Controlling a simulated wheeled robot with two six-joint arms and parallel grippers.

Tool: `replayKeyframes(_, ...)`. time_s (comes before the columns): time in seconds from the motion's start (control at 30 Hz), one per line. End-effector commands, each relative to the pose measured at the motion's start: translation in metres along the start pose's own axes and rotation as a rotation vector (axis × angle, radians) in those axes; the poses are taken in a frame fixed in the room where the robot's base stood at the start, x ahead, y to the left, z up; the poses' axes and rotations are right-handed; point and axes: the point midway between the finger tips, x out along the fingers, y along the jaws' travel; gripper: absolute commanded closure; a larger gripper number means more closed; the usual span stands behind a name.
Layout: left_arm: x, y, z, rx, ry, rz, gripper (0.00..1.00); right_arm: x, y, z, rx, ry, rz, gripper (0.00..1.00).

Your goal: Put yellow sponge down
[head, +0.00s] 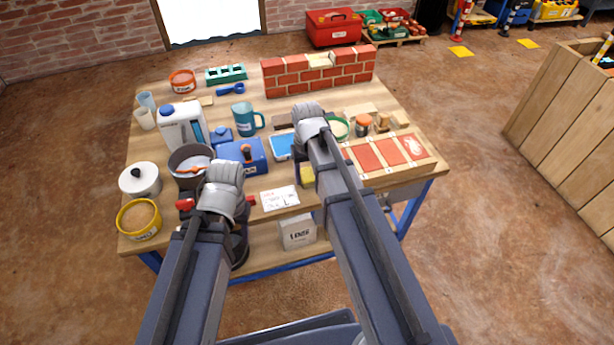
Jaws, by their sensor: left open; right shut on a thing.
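A yellow sponge (307,175) shows in small part beside my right forearm, near the front middle of the table (260,225). My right gripper (304,182) is shut on the sponge, but its fingers are mostly hidden by my arm. I cannot tell whether the sponge touches the table top. My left gripper (239,252) is open, hangs at the table's front edge and is largely covered by my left arm.
A white card (280,198) lies left of the sponge. A blue box (243,155) stands behind it, and a tray with red panels (390,154) lies to the right. A brick wall piece (318,72) stands at the back. A yellow tub (139,220) stands front left.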

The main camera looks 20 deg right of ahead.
Motion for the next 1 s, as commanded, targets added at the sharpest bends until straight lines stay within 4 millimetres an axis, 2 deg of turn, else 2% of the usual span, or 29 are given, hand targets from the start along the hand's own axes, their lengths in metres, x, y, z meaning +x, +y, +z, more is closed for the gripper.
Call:
replayKeyframes(0.13, 0.005, 0.001, 0.000, 0.000, 0.000, 0.000, 0.50, 0.005, 0.000, 0.000, 0.000, 0.000, 0.000, 0.91)
replayKeyframes(0.17, 0.004, 0.000, 0.000, 0.000, 0.000, 0.000, 0.50, 0.004, 0.000, 0.000, 0.000, 0.000, 0.000, 0.44)
replayKeyframes(0.27, 0.003, 0.000, 0.000, 0.000, 0.000, 0.000, 0.50, 0.003, 0.000, 0.000, 0.000, 0.000, 0.000, 0.34)
replayKeyframes(0.67, 0.000, 0.000, 0.000, 0.000, 0.000, 0.000, 0.50, 0.000, 0.000, 0.000, 0.000, 0.000, 0.000, 0.34)
replayKeyframes(0.87, -0.015, -0.001, 0.001, 0.000, 0.000, 0.000, 0.50, -0.015, 0.000, 0.000, 0.000, 0.000, 0.000, 0.34)
replayKeyframes(1.0, -0.032, -0.003, 0.002, 0.000, 0.000, 0.000, 0.50, -0.032, 0.000, 0.000, 0.000, 0.000, 0.000, 0.34)
